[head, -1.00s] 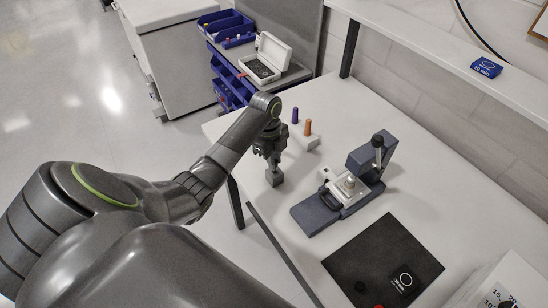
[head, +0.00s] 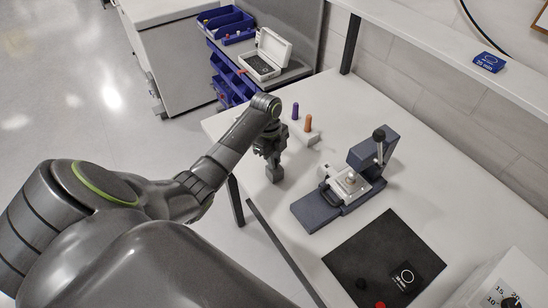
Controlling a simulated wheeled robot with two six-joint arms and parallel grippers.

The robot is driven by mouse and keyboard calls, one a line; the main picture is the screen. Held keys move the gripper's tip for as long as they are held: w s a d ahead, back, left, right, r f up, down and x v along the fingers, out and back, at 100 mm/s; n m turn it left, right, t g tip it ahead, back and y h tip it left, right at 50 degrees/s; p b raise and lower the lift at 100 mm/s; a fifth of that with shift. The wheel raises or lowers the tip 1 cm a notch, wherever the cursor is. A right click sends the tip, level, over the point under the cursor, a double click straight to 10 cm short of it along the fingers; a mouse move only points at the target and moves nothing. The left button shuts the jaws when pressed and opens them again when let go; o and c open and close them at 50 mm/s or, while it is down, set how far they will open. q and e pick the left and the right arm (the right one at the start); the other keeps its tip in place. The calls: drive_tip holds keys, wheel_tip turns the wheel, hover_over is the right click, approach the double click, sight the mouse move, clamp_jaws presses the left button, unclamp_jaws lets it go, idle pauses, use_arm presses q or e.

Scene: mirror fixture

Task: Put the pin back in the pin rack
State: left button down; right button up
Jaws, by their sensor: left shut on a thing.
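The pin rack (head: 312,139) is a small white block near the far left edge of the white table. A purple pin (head: 295,111) and an orange pin (head: 308,123) stand upright in it. My left gripper (head: 274,174) points down just in front and left of the rack, near the table's left edge. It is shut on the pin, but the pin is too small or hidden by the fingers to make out. My right gripper is not in view.
A grey fixture with a lever (head: 345,185) stands mid-table. A black mat (head: 350,258) with a round mark lies in front of it. A white box with dial numbers (head: 492,283) is at the lower right. Blue bins (head: 228,20) and an open white case (head: 268,58) stand beyond the table.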

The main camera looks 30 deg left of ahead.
use_arm(q)
drive_tip(key=shift+f+b, duration=0.3)
drive_tip(key=shift+f, duration=0.25)
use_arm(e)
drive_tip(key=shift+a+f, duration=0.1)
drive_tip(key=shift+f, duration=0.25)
use_arm(q)
drive_tip(key=c, duration=1.3)
unclamp_jaws()
drive_tip(key=shift+r, duration=0.15)
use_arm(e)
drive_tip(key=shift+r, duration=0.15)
